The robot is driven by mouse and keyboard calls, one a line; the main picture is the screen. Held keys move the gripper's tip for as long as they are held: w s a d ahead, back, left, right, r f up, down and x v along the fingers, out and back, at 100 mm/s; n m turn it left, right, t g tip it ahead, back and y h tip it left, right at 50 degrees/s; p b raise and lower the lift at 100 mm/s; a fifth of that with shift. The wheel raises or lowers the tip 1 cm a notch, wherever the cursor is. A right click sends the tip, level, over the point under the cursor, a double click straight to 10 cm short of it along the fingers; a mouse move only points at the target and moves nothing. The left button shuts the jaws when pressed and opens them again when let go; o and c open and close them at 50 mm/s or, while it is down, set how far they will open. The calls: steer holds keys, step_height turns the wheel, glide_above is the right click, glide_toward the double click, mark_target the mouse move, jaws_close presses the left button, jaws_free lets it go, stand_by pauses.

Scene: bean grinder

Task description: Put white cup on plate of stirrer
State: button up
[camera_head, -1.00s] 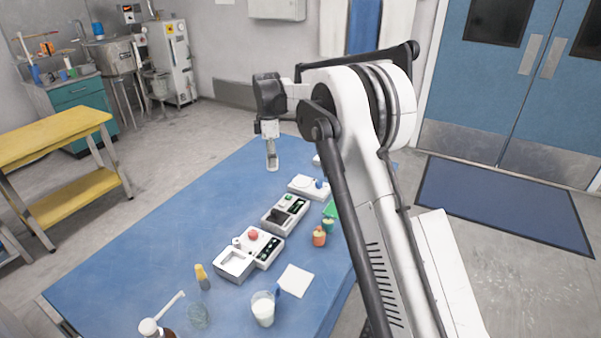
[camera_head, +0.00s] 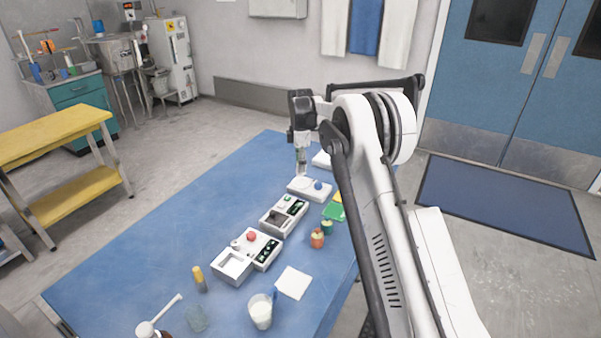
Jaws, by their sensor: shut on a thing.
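My gripper (camera_head: 301,158) points down above the far part of the blue table and is shut on the small white cup (camera_head: 301,170). The cup is small and partly covered by the fingers.
Two white-grey devices (camera_head: 285,215) (camera_head: 247,256) stand in a row nearer me. Orange and green small bottles (camera_head: 317,239) (camera_head: 327,228) stand right of them. A beaker of white liquid (camera_head: 261,312) and a white sheet (camera_head: 293,283) are in front. The table's left side (camera_head: 150,240) is clear.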

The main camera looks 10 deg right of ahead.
steer(key=shift+f, duration=1.95)
steer(key=shift+f, duration=0.1)
steer(key=o, duration=1.2)
steer(key=shift+c, duration=0.2)
